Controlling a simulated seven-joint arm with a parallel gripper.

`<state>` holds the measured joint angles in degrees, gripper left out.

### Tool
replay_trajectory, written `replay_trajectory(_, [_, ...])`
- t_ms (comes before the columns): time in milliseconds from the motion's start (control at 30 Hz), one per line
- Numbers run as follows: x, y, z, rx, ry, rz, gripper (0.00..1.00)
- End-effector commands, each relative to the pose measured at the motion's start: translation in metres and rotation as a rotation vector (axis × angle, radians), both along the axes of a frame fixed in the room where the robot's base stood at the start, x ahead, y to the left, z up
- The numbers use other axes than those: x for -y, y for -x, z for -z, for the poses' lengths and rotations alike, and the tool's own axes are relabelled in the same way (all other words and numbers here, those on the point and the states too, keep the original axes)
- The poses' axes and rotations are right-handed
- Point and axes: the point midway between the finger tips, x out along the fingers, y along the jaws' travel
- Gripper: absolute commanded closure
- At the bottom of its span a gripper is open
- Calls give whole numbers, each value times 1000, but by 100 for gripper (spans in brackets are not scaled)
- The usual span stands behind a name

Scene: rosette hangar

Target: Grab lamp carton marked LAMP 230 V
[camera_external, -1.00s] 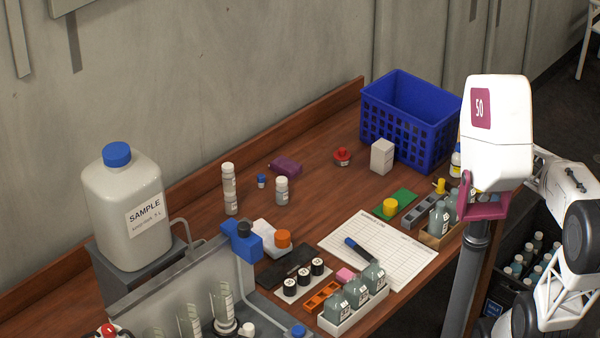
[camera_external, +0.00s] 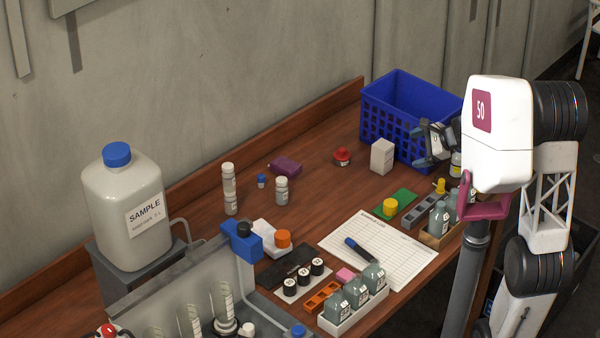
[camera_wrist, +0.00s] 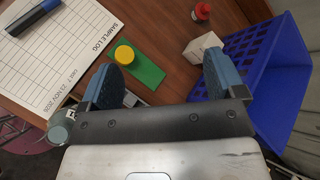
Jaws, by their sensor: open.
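A small white carton (camera_external: 382,156) stands upright on the wooden bench, just left of the blue crate. No lettering on it can be read. In the wrist view the white carton (camera_wrist: 201,46) is at the upper right, just beyond the tip of the right finger, which may hide a little of it. My gripper (camera_external: 437,140) is beside the crate's front right side, to the right of the carton. In the wrist view my gripper (camera_wrist: 160,62) has its two blue-padded fingers wide apart with nothing between them.
The blue crate (camera_external: 400,98) stands behind and right of the carton. A red-capped item (camera_external: 342,157) is to the carton's left. A green pad with a yellow cap (camera_external: 390,208), a grey block (camera_external: 418,213) and bottles (camera_external: 439,216) are in front. A log sheet (camera_external: 378,250) lies nearer.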

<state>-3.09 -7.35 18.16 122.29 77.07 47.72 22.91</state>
Motion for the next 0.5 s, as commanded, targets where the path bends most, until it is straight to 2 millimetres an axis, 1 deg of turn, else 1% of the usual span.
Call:
replay_trajectory(33, [-4,-15,8,-30,-38,43,12])
replay_trajectory(200, [-12,-62,31,-121,-173,203,12])
replay_trajectory(367, [-17,-105,59,-211,-298,355,12])
replay_trajectory(400, [-18,-115,67,-233,-327,393,12])
replay_trajectory(500, [-19,-138,84,-283,-395,480,12])
